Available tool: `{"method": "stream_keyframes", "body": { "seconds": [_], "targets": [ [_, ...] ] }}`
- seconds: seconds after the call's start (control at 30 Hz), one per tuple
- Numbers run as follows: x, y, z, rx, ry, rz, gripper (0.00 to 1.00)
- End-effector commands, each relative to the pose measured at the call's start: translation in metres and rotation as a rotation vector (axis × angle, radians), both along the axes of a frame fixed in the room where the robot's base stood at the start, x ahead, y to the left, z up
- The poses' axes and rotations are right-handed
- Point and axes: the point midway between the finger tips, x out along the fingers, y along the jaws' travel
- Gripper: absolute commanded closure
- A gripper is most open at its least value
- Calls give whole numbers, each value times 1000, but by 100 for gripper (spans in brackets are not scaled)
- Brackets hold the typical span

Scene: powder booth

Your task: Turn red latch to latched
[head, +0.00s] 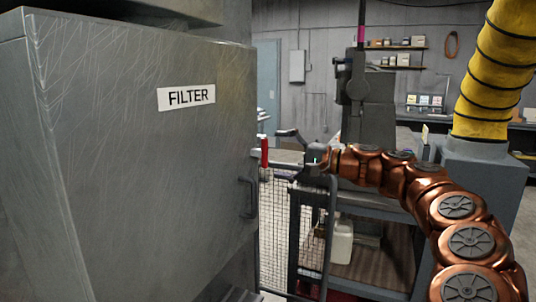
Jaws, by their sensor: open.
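The red latch (264,151) shows as a small upright red handle at the right edge of the grey filter cabinet door (130,200). Its mount is mostly hidden at the door edge. My gripper (279,152) is dark, at the end of my copper arm, and points left towards the latch. Its fingers are spread, one above and one below the latch's height, with nothing seen between them. The fingertips appear just right of the latch; I cannot tell whether they touch it.
A dark door handle (249,198) sits below the latch. A wire mesh panel (278,235) stands beside the cabinet. A workbench holds a white jug (341,242) on its lower shelf. A yellow hose (497,70) hangs at the right.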

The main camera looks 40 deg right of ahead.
Motion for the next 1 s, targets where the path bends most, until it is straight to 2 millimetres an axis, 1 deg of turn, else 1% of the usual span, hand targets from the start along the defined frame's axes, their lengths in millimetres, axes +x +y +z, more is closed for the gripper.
{"method": "stream_keyframes", "body": {
  "seconds": [0.03, 0.2, 0.4, 0.6, 1.0],
  "targets": [
    [-10, -6, 1, 1, -2, -2, 0],
    [-37, -23, 0, 2, -1, -3, 0],
    [-60, -37, 0, 1, 0, -3, 0],
    [-69, -42, 0, 1, 1, -1, 0],
    [-69, -42, 0, 1, 1, 1, 0]
  ]
}}
